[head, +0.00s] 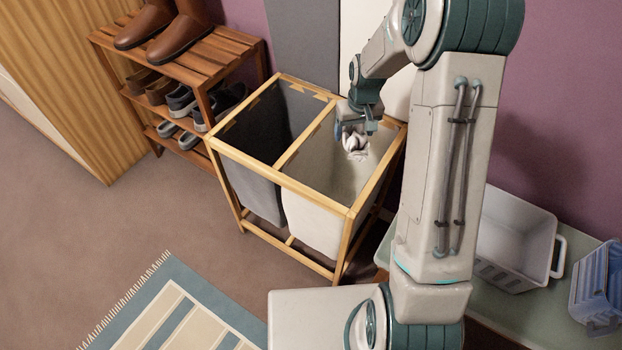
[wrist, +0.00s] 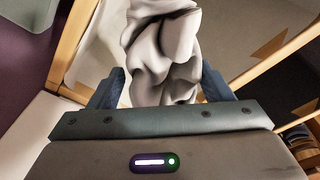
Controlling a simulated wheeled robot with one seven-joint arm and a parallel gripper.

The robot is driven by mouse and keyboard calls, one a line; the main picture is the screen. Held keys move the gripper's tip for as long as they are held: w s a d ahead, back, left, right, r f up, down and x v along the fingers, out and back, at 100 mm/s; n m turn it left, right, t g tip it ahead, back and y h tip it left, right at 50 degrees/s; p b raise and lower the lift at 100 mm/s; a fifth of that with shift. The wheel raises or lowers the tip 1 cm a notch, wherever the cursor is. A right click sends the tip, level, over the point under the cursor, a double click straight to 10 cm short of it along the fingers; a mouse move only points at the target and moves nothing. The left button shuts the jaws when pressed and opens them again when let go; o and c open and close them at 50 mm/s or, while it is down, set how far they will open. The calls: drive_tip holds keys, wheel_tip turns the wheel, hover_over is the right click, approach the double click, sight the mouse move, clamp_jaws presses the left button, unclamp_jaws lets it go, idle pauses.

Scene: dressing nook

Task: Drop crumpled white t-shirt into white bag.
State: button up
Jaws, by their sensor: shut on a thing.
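The crumpled white t-shirt (head: 356,145) hangs from my gripper (head: 356,126) over the white bag (head: 318,218), near the back of its opening. In the wrist view the t-shirt (wrist: 165,55) bunches between the two fingers of my gripper (wrist: 163,88), which is shut on it. The white bag is the right compartment of a wooden-framed hamper. The shirt's lower end appears at or just below the level of the frame's rim; I cannot tell whether it touches the bag's wall.
The hamper's left compartment is a dark grey bag (head: 250,185). A wooden shoe rack (head: 205,60) stands to its left. A white basket (head: 515,245) and a blue basket (head: 598,290) sit on a surface at right. A striped rug (head: 175,310) lies in front.

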wheel_tip(320, 180, down, 4)
drive_tip(key=shift+f+b, duration=0.2)
drive_tip(key=shift+b, duration=1.05)
drive_tip(key=o, duration=1.1)
drive_tip(key=r+p, duration=0.1)
drive_tip(key=r, duration=0.3)
drive_tip(key=s+r, duration=0.1)
drive_tip(key=r, duration=0.4)
drive_tip(key=r+p, duration=0.1)
drive_tip(key=r, duration=0.4)
drive_tip(key=shift+s+d+p, duration=0.1)
drive_tip(key=shift+s+p, duration=0.2)
